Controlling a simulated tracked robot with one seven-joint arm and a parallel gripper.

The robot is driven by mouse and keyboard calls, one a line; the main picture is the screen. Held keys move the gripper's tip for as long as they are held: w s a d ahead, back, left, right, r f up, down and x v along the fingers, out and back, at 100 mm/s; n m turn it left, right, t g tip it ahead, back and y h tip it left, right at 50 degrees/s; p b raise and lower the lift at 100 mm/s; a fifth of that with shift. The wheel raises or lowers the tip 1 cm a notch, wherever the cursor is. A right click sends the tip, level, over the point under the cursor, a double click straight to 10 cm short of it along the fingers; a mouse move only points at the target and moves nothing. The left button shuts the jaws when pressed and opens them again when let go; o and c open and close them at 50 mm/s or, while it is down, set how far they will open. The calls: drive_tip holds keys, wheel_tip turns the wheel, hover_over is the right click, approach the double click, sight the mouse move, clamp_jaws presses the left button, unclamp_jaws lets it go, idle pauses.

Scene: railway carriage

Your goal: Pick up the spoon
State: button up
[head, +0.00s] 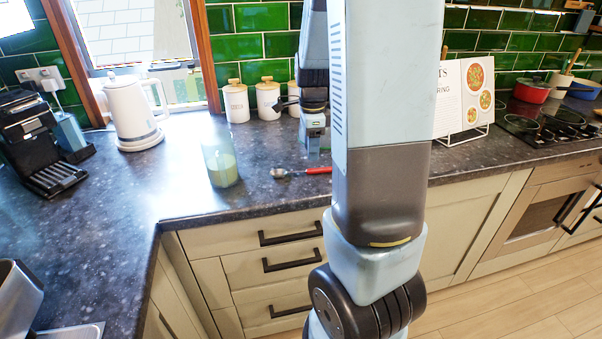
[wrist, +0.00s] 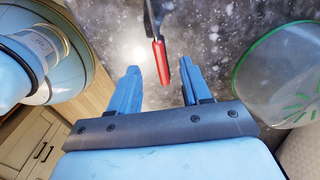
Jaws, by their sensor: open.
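The spoon (head: 300,172) lies on the dark speckled counter, with a metal bowl at its left end and a red handle reaching right until my arm hides it. In the wrist view the red handle of the spoon (wrist: 161,62) points toward my gripper and lies between the lines of the two fingers; its bowl is out of the frame at the top. My gripper (wrist: 160,80) is open and empty, with its blue fingers on either side of the handle's end. I cannot tell the height of the fingers above the counter.
A green-tinted glass (head: 221,165) stands left of the spoon. A white kettle (head: 131,112) and coffee machine (head: 42,140) stand further left. Canisters (head: 268,98) line the back wall. A cookbook on a stand (head: 463,98) is to the right. A clear green-rimmed container (wrist: 275,75) is beside my gripper.

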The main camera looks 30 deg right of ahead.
sight(311, 169)
drive_tip(key=shift+s+f, duration=0.1)
drive_tip(key=shift+f, duration=2.95)
clamp_jaws()
